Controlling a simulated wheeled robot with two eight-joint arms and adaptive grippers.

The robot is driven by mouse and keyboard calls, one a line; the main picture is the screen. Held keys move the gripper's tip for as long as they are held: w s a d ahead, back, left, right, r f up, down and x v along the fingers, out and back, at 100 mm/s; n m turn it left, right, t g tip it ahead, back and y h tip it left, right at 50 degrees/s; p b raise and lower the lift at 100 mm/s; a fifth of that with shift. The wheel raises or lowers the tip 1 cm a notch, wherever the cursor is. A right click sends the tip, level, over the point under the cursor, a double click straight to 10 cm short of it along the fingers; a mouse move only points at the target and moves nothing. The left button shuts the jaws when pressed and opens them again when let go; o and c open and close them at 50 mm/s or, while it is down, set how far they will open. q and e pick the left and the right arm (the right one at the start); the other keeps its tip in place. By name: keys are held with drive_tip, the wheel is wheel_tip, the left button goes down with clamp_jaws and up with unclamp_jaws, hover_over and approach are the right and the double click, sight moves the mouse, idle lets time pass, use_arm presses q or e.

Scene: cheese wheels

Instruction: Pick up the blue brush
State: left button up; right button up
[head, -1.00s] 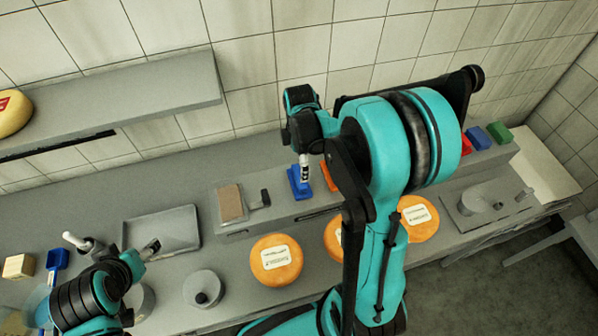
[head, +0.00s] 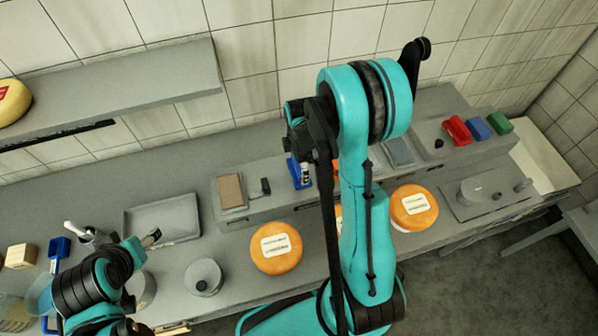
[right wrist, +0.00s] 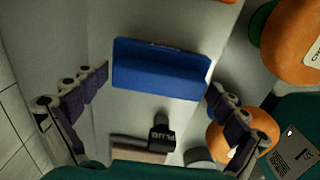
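The blue brush (head: 294,171) lies on the raised grey ledge against the wall, partly hidden by my right gripper in the head view. In the right wrist view the blue brush (right wrist: 160,72) lies between the two spread fingers. My right gripper (right wrist: 158,90) is open and empty, above the brush; I cannot tell whether a finger touches it. In the head view only part of my right gripper (head: 306,170) shows below the wrist. My left gripper (head: 113,236) is open and empty over the counter at the left, near a grey tray.
Orange cheese wheels (head: 276,248) stand in front of the ledge. A brown block (head: 230,191) and a small dark object (head: 265,187) lie left of the brush. Red, blue and green blocks (head: 478,126) sit at the ledge's right end. The grey tray (head: 160,220) looks empty.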

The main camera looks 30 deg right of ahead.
drive_tip(key=c, duration=0.8)
drive_tip(key=shift+c, duration=0.2)
drive_tip(key=shift+r, duration=0.1)
drive_tip(key=shift+r, duration=0.25)
wheel_tip(320, 180, up, 4)
drive_tip(key=shift+s+f, duration=0.1)
drive_tip(key=shift+s, duration=0.05)
drive_tip(key=s+a+r+p, duration=0.1)
drive_tip(key=s+r, duration=0.5)
drive_tip(key=s, duration=0.5)
drive_tip(key=shift+s+r, duration=0.15)
drive_tip(key=shift+r, duration=0.15)
